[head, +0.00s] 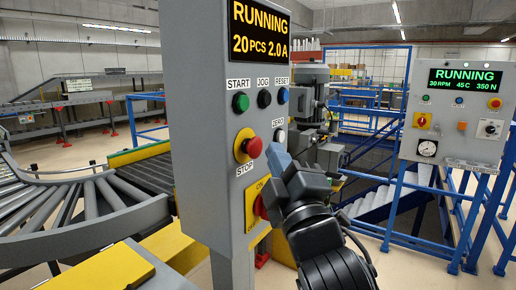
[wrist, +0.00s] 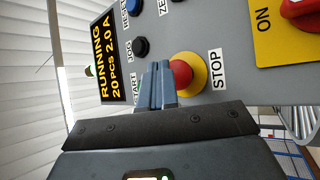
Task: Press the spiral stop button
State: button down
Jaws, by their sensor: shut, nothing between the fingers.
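A red mushroom button (head: 251,147) on a yellow ring, labelled STOP, sits on the grey control panel (head: 203,150) in the head view. It also shows in the wrist view (wrist: 182,75), right beside my fingers. My gripper (head: 277,152) has its blue-grey fingers shut with nothing between them. In the head view the fingertips are just right of the button, with a gap in the picture. In the wrist view the fingers (wrist: 157,72) partly overlap the button's left edge. I cannot tell any contact. The panel display (head: 260,32) reads RUNNING, 20PCS 2.0A.
Green START (head: 240,102), black JOG (head: 264,99), blue RESET (head: 283,96) and ZERO (head: 280,136) buttons surround it. A red switch on a yellow ON plate (head: 259,205) is below. A roller conveyor (head: 70,215) is at left.

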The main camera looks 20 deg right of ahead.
jog(key=shift+a, duration=0.1)
dwell(0.6)
jog(key=shift+w+a, duration=0.2)
jog(key=shift+w, duration=0.1)
jog(key=shift+w+a+b, duration=0.3)
jog(key=shift+w+b, duration=0.05)
jog(key=shift+w, duration=0.1)
dwell(0.8)
jog(key=shift+s+d, duration=0.1)
dwell(0.3)
jog(key=shift+s+d+p, duration=0.45)
jog(key=shift+s+p, duration=0.15)
jog(key=shift+s, duration=0.1)
jog(key=s+d+p, duration=0.1)
jog(key=s, duration=0.1)
jog(key=s+d+p, duration=0.2)
dwell(0.4)
